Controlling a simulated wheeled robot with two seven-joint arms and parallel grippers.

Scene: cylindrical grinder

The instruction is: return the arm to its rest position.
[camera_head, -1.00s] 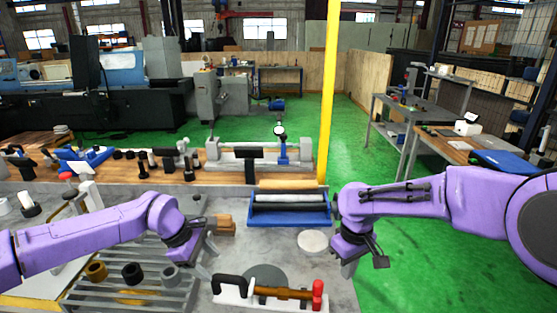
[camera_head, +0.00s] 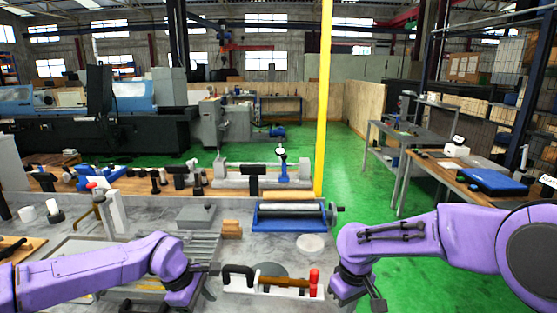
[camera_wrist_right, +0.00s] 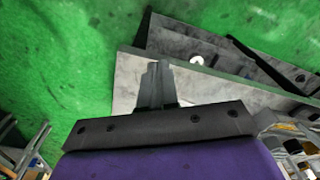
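My left arm comes in from the left in the head view. Its gripper (camera_head: 205,291) hangs low over the grey table, just left of the white base with a black handle. The finger gap there is too small to judge. My right gripper (camera_head: 361,302) is at the table's right edge in the head view, to the right of the red-ended clamp part. In the right wrist view its grey fingers (camera_wrist_right: 155,84) stand close together with nothing visible between them. Both arms are bent.
A white fixture (camera_head: 262,286) with a black handle and red clamp lies between my grippers. Behind it are a blue roller stand (camera_head: 280,221) and a round pale disc (camera_head: 311,244). A yellow post (camera_head: 323,120) rises beyond. Green floor (camera_head: 350,175) is open to the right.

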